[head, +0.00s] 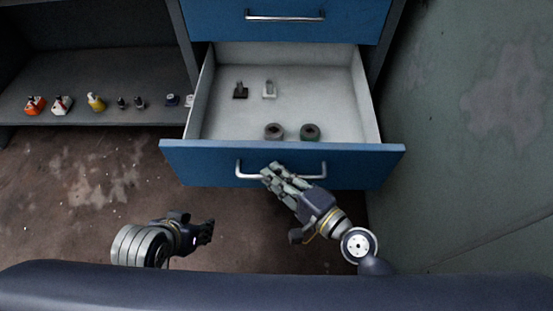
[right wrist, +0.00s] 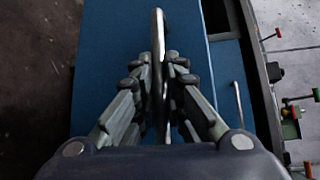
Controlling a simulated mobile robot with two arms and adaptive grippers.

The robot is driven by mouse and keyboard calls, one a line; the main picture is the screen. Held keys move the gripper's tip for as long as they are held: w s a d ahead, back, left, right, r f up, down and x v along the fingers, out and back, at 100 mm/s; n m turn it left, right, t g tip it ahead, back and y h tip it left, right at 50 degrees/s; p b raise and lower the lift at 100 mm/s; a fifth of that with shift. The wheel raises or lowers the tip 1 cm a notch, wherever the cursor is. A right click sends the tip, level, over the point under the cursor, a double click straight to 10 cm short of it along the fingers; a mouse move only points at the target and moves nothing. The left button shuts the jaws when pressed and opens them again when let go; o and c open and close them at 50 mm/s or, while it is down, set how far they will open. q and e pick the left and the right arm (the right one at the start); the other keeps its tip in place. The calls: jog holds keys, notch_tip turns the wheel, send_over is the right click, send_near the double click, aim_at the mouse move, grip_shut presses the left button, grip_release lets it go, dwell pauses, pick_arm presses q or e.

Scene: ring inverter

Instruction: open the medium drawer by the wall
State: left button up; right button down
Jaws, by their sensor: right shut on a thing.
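The blue drawer (head: 215,165) next to the wall is pulled well out, and its pale interior shows. Its metal handle (head: 313,176) runs across the front. My right gripper (head: 272,175) is at the left part of this handle. In the right wrist view its fingers (right wrist: 160,85) are closed around the handle bar (right wrist: 158,35), with the blue drawer front (right wrist: 105,60) behind. My left gripper (head: 208,232) is low at the left, away from the drawer and over the floor; its finger opening is not clear.
Inside the drawer are two round dark parts (head: 310,132) and two small upright pieces (head: 269,90). Another blue drawer (head: 350,20) above is shut. A shelf (head: 70,100) at left holds several small items. The green wall (head: 460,150) stands close on the right.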

jog(key=shift+s, duration=0.4)
jog(key=c, duration=1.9)
grip_release()
